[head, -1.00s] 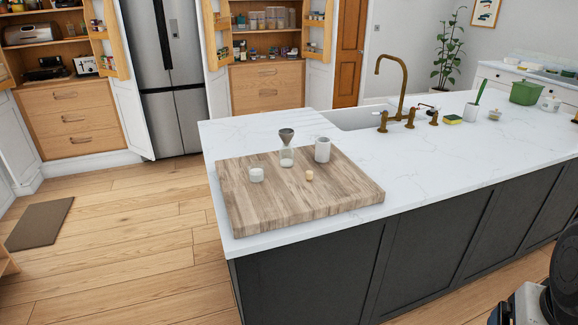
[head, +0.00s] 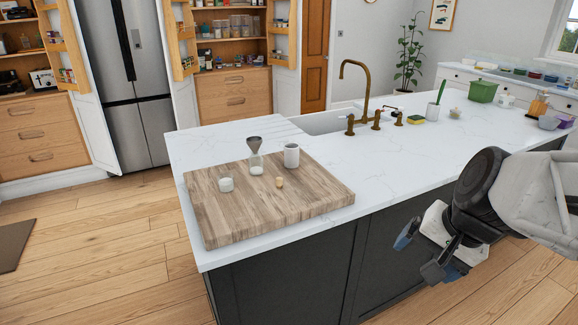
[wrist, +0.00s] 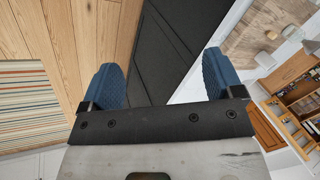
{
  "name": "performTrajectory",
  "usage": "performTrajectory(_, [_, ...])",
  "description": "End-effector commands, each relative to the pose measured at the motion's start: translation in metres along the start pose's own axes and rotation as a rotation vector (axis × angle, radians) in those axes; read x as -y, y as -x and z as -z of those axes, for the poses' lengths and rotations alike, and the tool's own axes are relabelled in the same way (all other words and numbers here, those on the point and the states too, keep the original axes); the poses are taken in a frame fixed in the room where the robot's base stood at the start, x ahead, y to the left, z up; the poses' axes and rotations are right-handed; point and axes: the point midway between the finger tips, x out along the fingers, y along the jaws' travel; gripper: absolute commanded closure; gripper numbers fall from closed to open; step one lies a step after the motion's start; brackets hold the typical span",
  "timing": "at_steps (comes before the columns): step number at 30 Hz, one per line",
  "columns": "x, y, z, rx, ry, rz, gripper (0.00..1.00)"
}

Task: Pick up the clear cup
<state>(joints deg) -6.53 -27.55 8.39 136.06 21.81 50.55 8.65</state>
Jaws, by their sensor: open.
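My gripper (head: 427,256) is open and empty, in front of the island's dark side and well to the right of the board. In the wrist view, its blue fingertips (wrist: 160,72) are spread apart with nothing between them.
A brass tap (head: 358,85) rises behind the board. The worktop (head: 400,155) right of the board is clear.

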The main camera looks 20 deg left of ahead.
Motion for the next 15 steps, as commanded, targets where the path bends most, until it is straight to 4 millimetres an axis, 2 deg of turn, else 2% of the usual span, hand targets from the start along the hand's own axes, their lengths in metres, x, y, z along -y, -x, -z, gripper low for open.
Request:
performTrajectory(3, [0.040, -0.016, 0.021, 0.036, -0.091, 0.088, 0.14])
performTrajectory(15, [0.172, -0.073, 0.077, 0.180, -0.439, 0.340, 0.14])
